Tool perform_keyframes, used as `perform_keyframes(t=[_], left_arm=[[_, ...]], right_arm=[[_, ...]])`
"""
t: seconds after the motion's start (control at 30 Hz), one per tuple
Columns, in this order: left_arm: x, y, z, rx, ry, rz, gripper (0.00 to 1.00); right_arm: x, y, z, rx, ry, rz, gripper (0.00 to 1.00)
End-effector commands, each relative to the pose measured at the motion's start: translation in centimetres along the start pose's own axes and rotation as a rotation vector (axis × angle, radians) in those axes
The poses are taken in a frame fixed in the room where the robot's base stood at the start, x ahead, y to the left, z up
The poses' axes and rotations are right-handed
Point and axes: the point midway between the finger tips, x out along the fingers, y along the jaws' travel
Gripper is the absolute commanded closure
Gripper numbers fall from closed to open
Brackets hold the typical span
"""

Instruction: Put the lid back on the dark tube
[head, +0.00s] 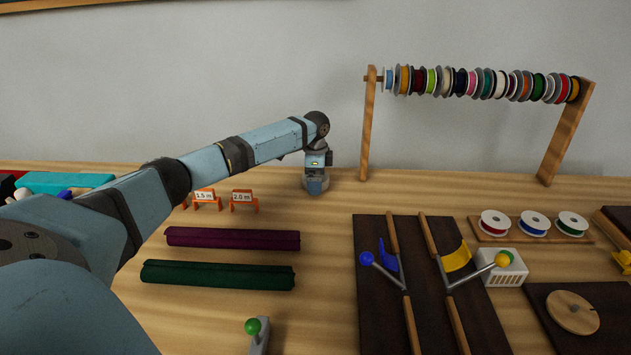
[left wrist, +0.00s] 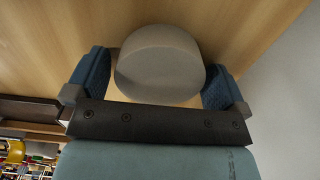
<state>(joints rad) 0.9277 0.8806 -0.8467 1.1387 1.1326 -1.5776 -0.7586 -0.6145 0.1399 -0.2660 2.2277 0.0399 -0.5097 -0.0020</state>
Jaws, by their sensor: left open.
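A plain grey, round, cap-like piece (left wrist: 160,62), which looks like the lid, stands on the wooden table in the left wrist view. My left gripper (head: 316,184) is open and low at the back of the table in the head view. In the left wrist view its two blue fingers lie on either side of the grey piece, with a small gap showing on the left; contact on the right I cannot tell. In the head view the gripper mostly hides this piece. I cannot make out a dark upright tube for sure. My right gripper is not in view.
A purple roll (head: 232,238) and a green roll (head: 218,275) lie in front, near two orange-framed signs (head: 242,198). A spool rack (head: 368,130) stands at the back right. A dark board with levers (head: 375,300) lies right of centre. My left arm crosses above the table.

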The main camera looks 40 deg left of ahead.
Motion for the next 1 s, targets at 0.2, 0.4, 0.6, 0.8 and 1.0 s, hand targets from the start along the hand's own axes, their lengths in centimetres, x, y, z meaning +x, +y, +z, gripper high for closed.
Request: perform_keyframes(t=[0.2,0.4,0.6,0.8,1.0], left_arm=[[0.0,0.0,0.0,0.0,0.0,0.0,0.14],[0.0,0.0,0.0,0.0,0.0,0.0,0.37],[-0.2,0.0,0.0,0.0,0.001,0.0,0.37],[-2.9,0.0,-0.1,0.001,0.002,-0.002,0.37],[-8.5,0.0,-0.1,0.001,0.004,-0.002,0.37]], right_arm=[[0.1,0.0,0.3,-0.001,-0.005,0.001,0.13],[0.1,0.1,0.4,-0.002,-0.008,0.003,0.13],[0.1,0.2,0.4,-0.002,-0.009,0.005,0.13],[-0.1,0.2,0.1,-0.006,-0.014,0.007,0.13],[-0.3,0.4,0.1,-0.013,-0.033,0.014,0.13]])
